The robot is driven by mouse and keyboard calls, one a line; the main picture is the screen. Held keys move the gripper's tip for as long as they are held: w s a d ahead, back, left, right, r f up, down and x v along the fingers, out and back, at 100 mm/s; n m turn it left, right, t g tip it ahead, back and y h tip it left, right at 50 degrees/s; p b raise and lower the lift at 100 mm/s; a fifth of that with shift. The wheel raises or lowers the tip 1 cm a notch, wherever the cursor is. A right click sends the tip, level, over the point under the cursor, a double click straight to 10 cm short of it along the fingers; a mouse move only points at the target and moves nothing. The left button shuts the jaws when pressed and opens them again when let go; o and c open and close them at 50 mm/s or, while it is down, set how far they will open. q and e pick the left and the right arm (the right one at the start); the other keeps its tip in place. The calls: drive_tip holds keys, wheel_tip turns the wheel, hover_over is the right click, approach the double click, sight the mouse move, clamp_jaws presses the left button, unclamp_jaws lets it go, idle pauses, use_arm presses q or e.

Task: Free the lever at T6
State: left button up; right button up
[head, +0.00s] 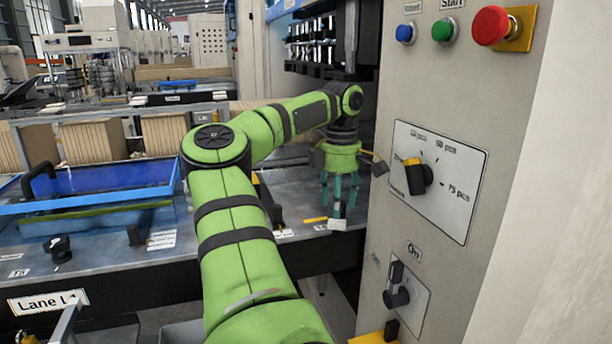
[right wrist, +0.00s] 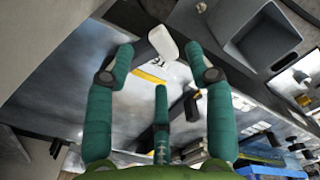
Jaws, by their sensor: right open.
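My right gripper (head: 338,196) hangs fingers-down over the metal deck beside the control panel; its teal fingers are spread and empty. In the right wrist view the open gripper (right wrist: 160,60) has a pale-ended lever (right wrist: 163,41) showing between and beyond its two outer fingertips; contact cannot be told. In the head view the lever's pale end (head: 337,225) shows just below the fingertips. A yellow strip (head: 315,219) lies beside it, also visible in the right wrist view (right wrist: 148,75). A label near the lever is partly hidden, its number unreadable. My left gripper is out of view.
The control panel (head: 455,140) with buttons and knobs stands close on the right. A blue-rimmed tray (head: 100,196) sits on the deck at left. Another black lever (head: 276,214) stands left of the gripper. A grey bin (right wrist: 262,38) shows in the right wrist view.

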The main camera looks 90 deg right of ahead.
wheel_tip(320, 180, up, 8)
drive_tip(key=shift+r, duration=0.2)
